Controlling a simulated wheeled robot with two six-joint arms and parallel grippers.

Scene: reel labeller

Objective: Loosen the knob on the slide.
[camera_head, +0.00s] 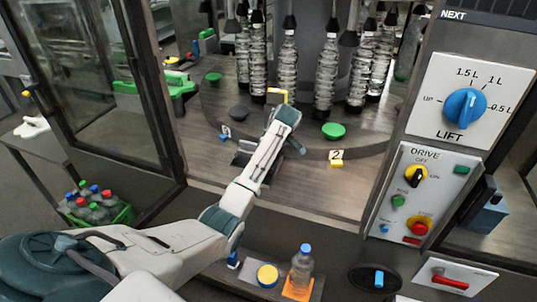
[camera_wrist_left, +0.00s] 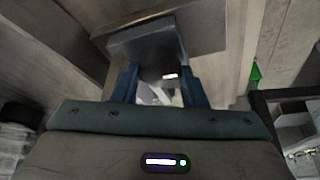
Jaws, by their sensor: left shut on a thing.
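My left gripper (camera_head: 284,116) reaches over the machine's deck, beside a yellow bracket (camera_head: 278,94). In the left wrist view its two blue fingers (camera_wrist_left: 160,78) are shut on a grey block-like part, which I take to be the knob (camera_wrist_left: 147,40). The knob sits against a pale flat plate, probably the slide (camera_wrist_left: 203,28). In the head view my gripper and wrist hide the knob, so its turn cannot be told. My right gripper is not in view.
Clear bottles (camera_head: 288,66) hang in a ring behind my gripper. The control panel (camera_head: 425,200) with a blue lift dial (camera_head: 464,107) stands right. A glass door (camera_head: 85,90) stands open at left.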

